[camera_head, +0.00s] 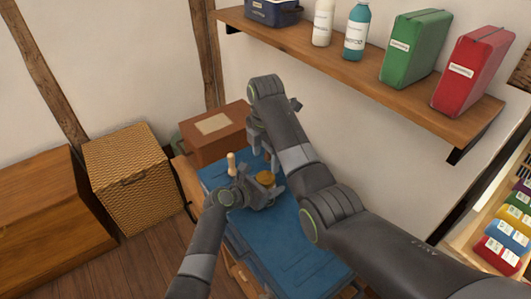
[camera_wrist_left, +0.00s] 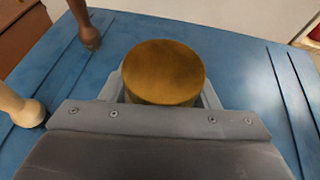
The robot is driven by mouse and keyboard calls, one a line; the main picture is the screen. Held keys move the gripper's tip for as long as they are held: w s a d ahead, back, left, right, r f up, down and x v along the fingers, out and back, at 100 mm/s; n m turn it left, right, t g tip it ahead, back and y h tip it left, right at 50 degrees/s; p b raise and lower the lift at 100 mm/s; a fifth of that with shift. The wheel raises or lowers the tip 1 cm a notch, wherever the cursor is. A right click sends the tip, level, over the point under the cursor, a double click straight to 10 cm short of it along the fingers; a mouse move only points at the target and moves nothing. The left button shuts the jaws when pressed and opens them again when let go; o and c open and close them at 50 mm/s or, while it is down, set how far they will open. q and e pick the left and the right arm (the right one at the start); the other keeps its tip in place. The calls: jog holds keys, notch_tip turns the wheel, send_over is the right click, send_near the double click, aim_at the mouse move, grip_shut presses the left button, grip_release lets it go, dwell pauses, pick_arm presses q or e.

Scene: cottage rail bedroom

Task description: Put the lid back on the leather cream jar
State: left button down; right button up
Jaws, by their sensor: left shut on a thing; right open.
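A round, brass-coloured lid with a flat top (camera_wrist_left: 165,70) sits between the fingers of my left gripper (camera_wrist_left: 165,95). In the head view the lid (camera_head: 266,178) shows just above the blue worktop. My left gripper (camera_head: 268,188) is shut on it. I cannot tell whether the jar is beneath the lid; no separate jar is clearly visible. My right gripper (camera_head: 263,152) is open, points down, and is a little beyond the lid. Its arm crosses over the right part of the worktop and hides some of it.
The blue worktop (camera_head: 290,238) holds a pale wooden-handled tool (camera_head: 231,162) left of my left gripper. A dark brown handle (camera_wrist_left: 88,35) stands farther back. A brown box (camera_head: 215,137) is at the far end. A shelf (camera_head: 350,68) with bottles and cases hangs on the wall.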

aim_at(266, 177)
notch_tip(266, 177, down, 7)
jog(key=shift+f, duration=0.2)
dwell(0.3)
jog(key=c, duration=1)
jog(key=shift+m, duration=1.6)
jog(key=o, duration=1.1)
jog(key=shift+r, duration=2.3)
